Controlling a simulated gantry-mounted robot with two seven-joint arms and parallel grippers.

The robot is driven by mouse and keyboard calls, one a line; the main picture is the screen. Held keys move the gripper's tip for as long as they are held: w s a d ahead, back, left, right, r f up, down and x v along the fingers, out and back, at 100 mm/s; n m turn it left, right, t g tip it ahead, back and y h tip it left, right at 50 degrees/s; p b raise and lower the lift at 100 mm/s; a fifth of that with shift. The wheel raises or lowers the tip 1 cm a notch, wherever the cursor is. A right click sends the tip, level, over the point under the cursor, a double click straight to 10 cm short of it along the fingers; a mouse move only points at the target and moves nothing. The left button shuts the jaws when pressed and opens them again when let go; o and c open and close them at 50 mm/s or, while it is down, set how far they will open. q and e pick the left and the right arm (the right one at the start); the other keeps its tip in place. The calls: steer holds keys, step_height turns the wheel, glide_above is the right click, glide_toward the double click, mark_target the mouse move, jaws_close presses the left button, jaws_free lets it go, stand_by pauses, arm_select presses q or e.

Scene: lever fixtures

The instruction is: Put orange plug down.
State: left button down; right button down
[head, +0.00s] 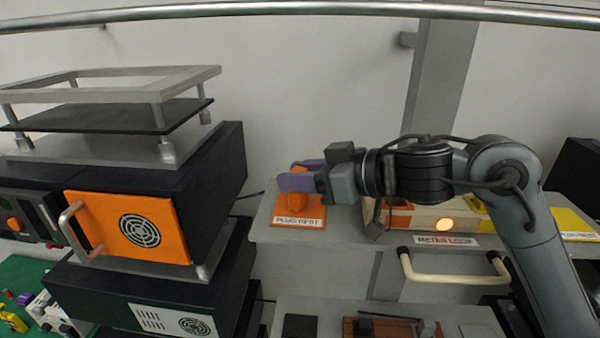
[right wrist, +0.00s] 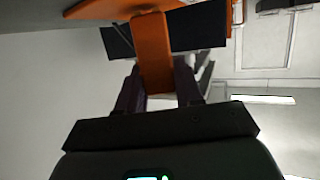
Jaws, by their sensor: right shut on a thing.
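The orange plug (head: 298,198) stands upright at the orange base labelled "PLUG REST" (head: 283,216), at the left end of the grey shelf. My right gripper (head: 296,178) reaches in from the right, with its purple fingers shut on the upper part of the plug. The right wrist view also shows the orange plug (right wrist: 152,55) between the two dark purple fingers, with a wider orange plate at its far end. Whether the plug fully touches the base I cannot tell. My left gripper is out of view.
A black machine with an orange door (head: 128,226) stands at left, with a gap before the shelf. A lower shelf (head: 340,306) holds small parts.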

steer(key=shift+f, duration=0.1)
steer(key=c, duration=0.7)
jaws_free()
steer(key=shift+c, duration=0.2)
steer(key=shift+s+d, duration=0.1)
steer(key=shift+d, duration=0.1)
steer(key=b+v, duration=0.4)
steer(key=v, duration=0.7)
steer(key=shift+d+r, duration=0.2)
steer(key=shift+r, duration=0.1)
steer(key=shift+s, duration=0.15)
